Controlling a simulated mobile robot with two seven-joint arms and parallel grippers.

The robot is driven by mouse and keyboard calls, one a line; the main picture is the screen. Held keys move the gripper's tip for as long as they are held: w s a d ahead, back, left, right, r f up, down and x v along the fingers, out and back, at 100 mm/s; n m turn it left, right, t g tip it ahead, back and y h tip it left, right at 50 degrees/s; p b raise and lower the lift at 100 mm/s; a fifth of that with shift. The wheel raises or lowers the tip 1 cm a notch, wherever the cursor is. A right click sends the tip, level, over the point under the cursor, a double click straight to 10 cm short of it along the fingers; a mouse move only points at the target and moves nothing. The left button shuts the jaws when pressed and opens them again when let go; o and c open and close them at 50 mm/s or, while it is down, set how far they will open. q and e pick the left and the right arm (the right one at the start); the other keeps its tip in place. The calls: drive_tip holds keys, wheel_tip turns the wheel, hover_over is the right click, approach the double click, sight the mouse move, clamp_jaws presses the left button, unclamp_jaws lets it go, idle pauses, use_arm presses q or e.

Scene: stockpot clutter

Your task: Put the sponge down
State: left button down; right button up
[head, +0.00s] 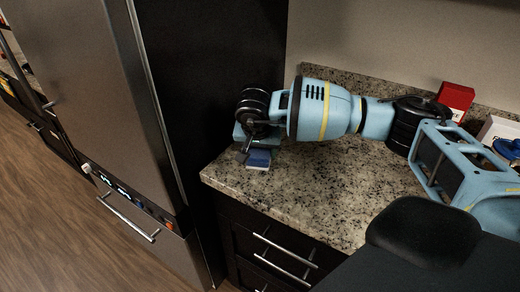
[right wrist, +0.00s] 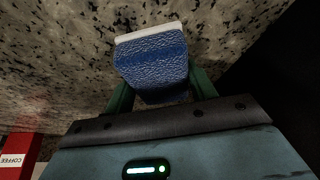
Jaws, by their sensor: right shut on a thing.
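The sponge (head: 258,159) is blue with a pale layer. In the head view it shows under my right gripper (head: 255,147), near the front left corner of the granite counter (head: 330,205). In the right wrist view the sponge (right wrist: 153,62) sits between the two green fingers of my right gripper (right wrist: 160,88), which is shut on it. The counter surface lies close behind it in that view; I cannot tell whether the sponge touches it. My left gripper is not in view.
A tall dark fridge (head: 130,110) stands left of the counter. A red box (head: 456,97), labelled coffee in the right wrist view (right wrist: 18,152), stands at the back right, with a white box (head: 497,130) beside it. Drawers (head: 275,250) are below. The counter's front middle is bare.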

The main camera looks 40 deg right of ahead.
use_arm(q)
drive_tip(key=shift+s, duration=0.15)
use_arm(e)
drive_tip(key=shift+f, duration=0.2)
drive_tip(key=o, duration=0.7)
drive_tip(key=shift+c, duration=0.2)
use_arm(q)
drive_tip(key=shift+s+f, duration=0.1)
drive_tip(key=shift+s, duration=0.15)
use_arm(e)
drive_tip(key=shift+o, duration=1.1)
drive_tip(key=shift+r, duration=0.1)
drive_tip(key=shift+r, duration=0.2)
drive_tip(key=v, duration=1.1)
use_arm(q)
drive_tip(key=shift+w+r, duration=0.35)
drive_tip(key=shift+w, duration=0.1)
use_arm(e)
drive_tip(key=shift+s+a+r, duration=0.15)
drive_tip(key=shift+r, duration=0.25)
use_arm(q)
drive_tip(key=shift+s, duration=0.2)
